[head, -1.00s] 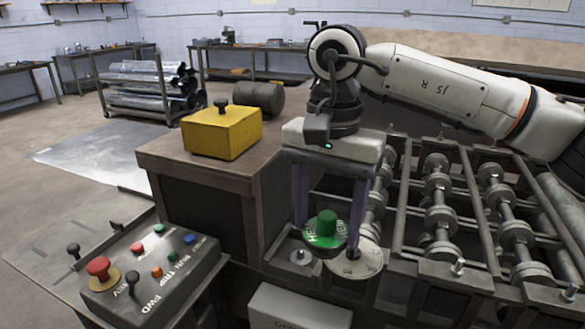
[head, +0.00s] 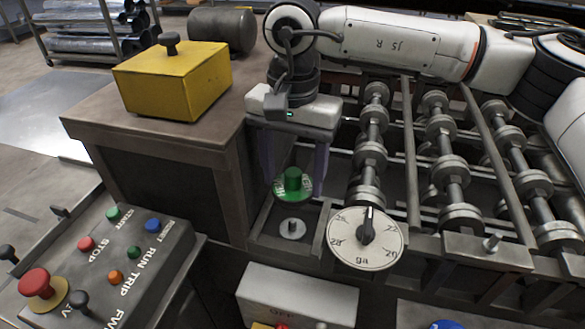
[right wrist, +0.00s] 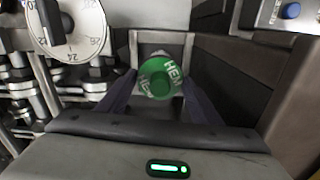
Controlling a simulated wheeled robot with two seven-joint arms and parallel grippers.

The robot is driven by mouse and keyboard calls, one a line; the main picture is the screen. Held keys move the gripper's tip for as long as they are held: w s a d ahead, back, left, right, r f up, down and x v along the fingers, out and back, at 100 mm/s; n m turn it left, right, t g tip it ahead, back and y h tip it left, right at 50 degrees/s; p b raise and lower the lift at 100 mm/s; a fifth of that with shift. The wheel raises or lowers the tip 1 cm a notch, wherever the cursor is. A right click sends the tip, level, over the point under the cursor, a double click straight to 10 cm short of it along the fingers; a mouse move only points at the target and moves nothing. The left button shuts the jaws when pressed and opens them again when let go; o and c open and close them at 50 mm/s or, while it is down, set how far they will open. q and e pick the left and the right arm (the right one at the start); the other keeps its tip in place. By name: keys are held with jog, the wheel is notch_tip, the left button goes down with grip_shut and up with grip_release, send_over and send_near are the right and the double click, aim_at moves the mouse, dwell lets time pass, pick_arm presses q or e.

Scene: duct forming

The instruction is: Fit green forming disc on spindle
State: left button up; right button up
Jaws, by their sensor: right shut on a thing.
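The green forming disc (head: 293,184) has a raised green hub and white lettering. My right gripper (head: 294,178) is shut on it and holds it roughly level. In the right wrist view the disc (right wrist: 163,78) sits between the two fingers. A short spindle (head: 292,228) on a pale round base stands in a small recess of the machine, just below the disc in the head view. The disc appears apart from it and above it. In the right wrist view the disc hides most of the spindle. My left gripper is not in view.
A gauge dial (head: 367,237) stands right of the recess, close to the disc. Rows of rollers (head: 447,175) lie beyond it. A yellow box (head: 172,80) sits on the bench at left. A control panel (head: 110,265) with buttons is at lower left.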

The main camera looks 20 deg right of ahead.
aim_at(292, 193)
notch_tip(292, 193, down, 5)
jog(key=b, duration=0.2)
jog(key=shift+w+r+b, duration=0.1)
jog(key=shift+r+b, duration=0.1)
jog(key=shift+b, duration=0.1)
jog(key=shift+f+b, duration=0.5)
jog(key=shift+f, duration=0.15)
jog(key=shift+a+f+b, duration=0.1)
jog(key=shift+f+b, duration=0.15)
jog(key=shift+b, duration=0.1)
jog(key=shift+f+b, duration=0.3)
jog(key=shift+f, duration=0.05)
jog(key=shift+f+b, duration=0.25)
jog(key=shift+b, duration=0.05)
dwell(1.0)
jog(key=shift+f+b, duration=0.35)
jog(key=shift+f, duration=0.05)
